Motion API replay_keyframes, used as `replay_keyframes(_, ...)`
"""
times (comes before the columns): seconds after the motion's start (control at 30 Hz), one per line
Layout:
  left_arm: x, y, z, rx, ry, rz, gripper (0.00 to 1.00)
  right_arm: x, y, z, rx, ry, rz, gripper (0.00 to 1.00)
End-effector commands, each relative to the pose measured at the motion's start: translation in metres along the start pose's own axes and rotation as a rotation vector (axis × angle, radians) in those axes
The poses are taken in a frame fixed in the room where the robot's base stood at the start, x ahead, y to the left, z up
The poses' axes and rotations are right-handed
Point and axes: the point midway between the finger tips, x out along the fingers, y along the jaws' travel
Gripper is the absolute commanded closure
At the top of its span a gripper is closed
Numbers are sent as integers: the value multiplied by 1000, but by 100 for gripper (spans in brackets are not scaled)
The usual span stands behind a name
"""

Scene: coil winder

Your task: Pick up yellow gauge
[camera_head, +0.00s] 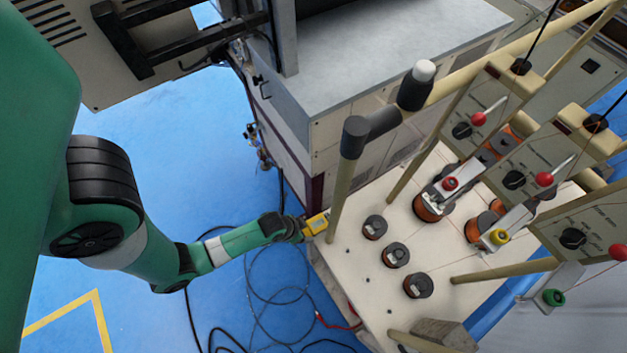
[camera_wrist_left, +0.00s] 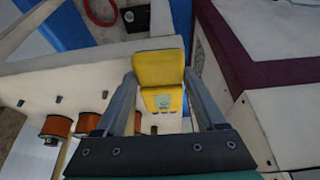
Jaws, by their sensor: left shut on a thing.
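The yellow gauge (camera_head: 316,223) is at the tip of my left gripper (camera_head: 304,228), beside the left edge of the white winder board. In the left wrist view the yellow gauge (camera_wrist_left: 160,75) sits between the two fingers of my left gripper (camera_wrist_left: 160,95), which are shut on it. A small greenish display shows on the gauge's lower part. I cannot tell whether the gauge touches the board. My right gripper is in neither view.
The white board (camera_head: 345,265) carries several copper spools (camera_head: 375,227) and beige posts (camera_head: 341,195). A grey-topped cabinet (camera_head: 390,60) stands behind. Black cables (camera_head: 255,300) lie on the blue floor. Control boxes with coloured knobs hang at right.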

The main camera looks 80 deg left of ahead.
Motion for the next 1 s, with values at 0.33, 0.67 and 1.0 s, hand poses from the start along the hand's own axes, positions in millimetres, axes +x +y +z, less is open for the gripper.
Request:
replay_keyframes(0.33, -41, 0, 101, -2, -3, -1, 100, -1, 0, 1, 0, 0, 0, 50)
replay_keyframes(0.67, -54, 0, 131, -2, 3, -1, 100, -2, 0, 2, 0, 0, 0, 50)
replay_keyframes(1.0, -53, 0, 127, 3, 5, 0, 100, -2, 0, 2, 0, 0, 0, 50)
